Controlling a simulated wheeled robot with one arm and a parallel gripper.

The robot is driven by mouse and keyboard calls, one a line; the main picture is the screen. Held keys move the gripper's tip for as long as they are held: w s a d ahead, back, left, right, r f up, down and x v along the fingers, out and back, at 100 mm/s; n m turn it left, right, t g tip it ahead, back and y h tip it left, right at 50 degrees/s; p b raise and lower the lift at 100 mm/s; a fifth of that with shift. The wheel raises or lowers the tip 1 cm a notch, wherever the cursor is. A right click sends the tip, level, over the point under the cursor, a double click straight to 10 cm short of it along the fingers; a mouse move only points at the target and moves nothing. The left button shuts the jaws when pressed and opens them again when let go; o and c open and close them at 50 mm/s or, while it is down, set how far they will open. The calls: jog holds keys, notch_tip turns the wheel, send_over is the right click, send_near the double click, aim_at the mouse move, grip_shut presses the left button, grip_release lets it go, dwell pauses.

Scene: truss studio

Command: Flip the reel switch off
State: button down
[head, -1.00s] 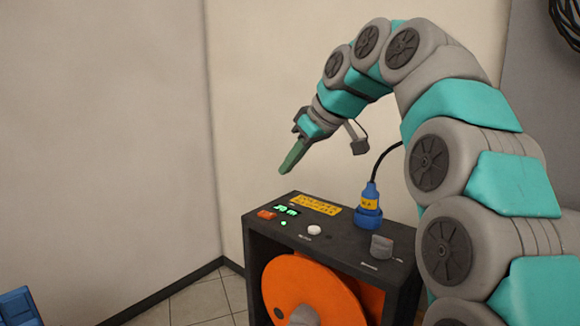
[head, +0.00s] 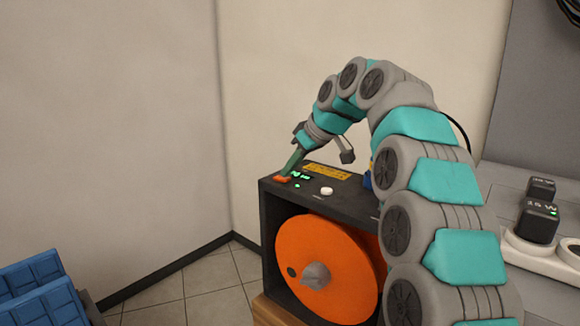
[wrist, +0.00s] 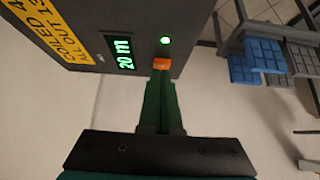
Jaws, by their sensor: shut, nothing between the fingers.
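The reel switch is a small orange rocker (head: 281,179) at the left end of the dark reel box's (head: 340,198) top panel. In the wrist view the orange switch (wrist: 161,64) sits right at my fingertips. My gripper (head: 287,172) is shut, with its green fingers pointing down at the switch. In the wrist view my gripper (wrist: 160,75) appears to touch the switch or hover just over it; I cannot tell which. The fingers hide part of the switch. A green light (wrist: 165,41) beside it is lit, and the display (wrist: 123,54) reads 20 m.
The orange reel (head: 325,260) sits in the box front. A white button (head: 327,191) and yellow label (head: 327,171) are on the panel. My arm hides the box's right side.

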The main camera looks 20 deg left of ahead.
jog(key=shift+f, duration=0.15)
jog(key=f+b, duration=0.1)
jog(key=b, duration=0.1)
jog(key=shift+d+y+b, duration=0.1)
jog(key=shift+y+b, duration=0.2)
jog(key=shift+b, duration=0.05)
jog(key=shift+r+p, duration=0.3)
jog(key=shift+r, duration=0.05)
jog(key=shift+r+p, duration=0.6)
jog(key=shift+r, duration=0.15)
jog(key=shift+r, duration=0.1)
